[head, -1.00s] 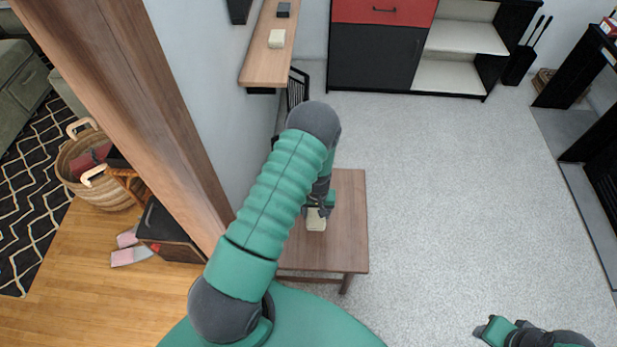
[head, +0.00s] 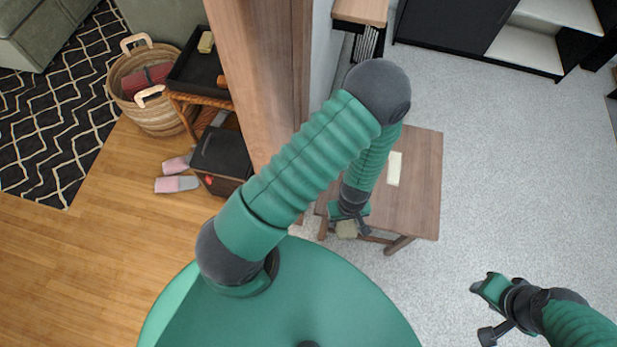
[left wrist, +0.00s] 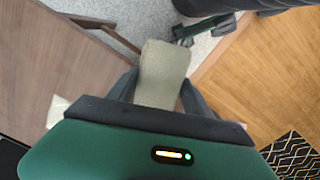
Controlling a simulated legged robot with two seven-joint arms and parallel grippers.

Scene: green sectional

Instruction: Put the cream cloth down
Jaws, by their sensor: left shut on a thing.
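My left gripper (head: 348,217) is shut on a folded cream cloth (head: 347,230), beside the near left edge of the small wooden table (head: 418,190). In the left wrist view the cloth (left wrist: 163,72) sticks out between the two dark fingers (left wrist: 158,95), with the table's edge beyond it. A second pale, flat piece (head: 394,168) lies on the table top; a pale corner (left wrist: 57,108) shows at the left of the wrist view. My right gripper (head: 487,290) is at the lower right over the light floor; its jaws are too small to read.
A wooden post (head: 262,80) and wall stand left of the table. Beyond are a black tray (head: 200,75) on a stand with a pale block on it, a wicker basket (head: 150,115), a dark box (head: 222,155) and pink slippers (head: 177,184).

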